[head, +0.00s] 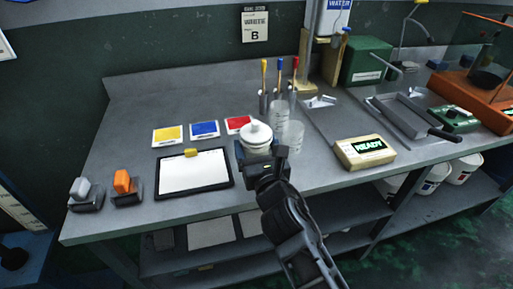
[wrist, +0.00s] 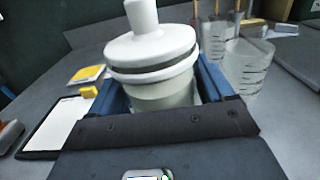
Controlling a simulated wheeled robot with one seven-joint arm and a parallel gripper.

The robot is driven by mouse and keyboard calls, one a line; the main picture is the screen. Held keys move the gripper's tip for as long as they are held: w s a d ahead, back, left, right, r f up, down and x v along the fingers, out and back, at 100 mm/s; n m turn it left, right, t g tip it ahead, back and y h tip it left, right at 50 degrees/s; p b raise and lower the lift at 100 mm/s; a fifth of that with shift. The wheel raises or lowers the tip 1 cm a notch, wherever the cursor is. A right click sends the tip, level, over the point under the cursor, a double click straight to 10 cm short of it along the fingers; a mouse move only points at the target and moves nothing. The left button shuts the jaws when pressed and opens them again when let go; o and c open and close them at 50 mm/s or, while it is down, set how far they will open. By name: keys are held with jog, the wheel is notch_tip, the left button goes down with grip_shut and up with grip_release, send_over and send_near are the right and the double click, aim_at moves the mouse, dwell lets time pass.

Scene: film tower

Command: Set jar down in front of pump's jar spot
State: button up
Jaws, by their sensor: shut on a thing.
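The jar (head: 256,136) is pale, with a wide white lid, a dark band and a knob on top. In the head view my gripper (head: 256,156) reaches over the bench's front edge. The jar's base is hidden, so I cannot tell whether it touches the bench. I cannot tell which device is the pump, and no marked jar spot is clear.
A yellow box reading READY (head: 364,152) and a metal tray (head: 405,112) are further right. Bare bench lies between beaker and box.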

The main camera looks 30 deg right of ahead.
jog(key=shift+f, duration=0.15)
jog(key=o, duration=1.3)
jog(key=shift+c, duration=0.2)
jog(key=shift+s+r, duration=0.1)
jog(key=shift+r, duration=0.1)
jog(key=b+v, duration=0.1)
jog(key=v, duration=1.1)
